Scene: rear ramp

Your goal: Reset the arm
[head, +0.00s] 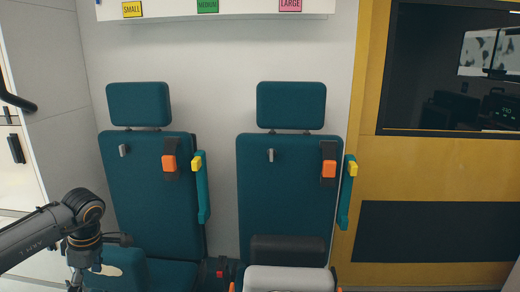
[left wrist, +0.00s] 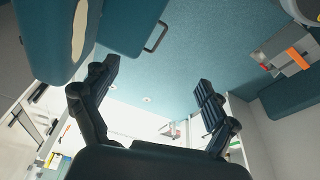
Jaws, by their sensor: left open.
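My left arm comes in from the left in the head view, bent at a dark elbow-like joint. My left gripper (head: 84,270) hangs low in front of the left teal seat (head: 150,190), partly cut off by the bottom edge. In the left wrist view the two black fingers of this gripper (left wrist: 157,75) are spread wide with nothing between them. Whether it touches the seat cannot be told. My right gripper is in neither view.
A second teal seat (head: 265,200) stands to the right; both have orange buckles and yellow-tipped armrests. Above is a white shelf (head: 235,17) with SMALL, MEDIUM and LARGE labels. A yellow wall (head: 430,170) with a dark window stands at right. Teal surfaces crowd the wrist view.

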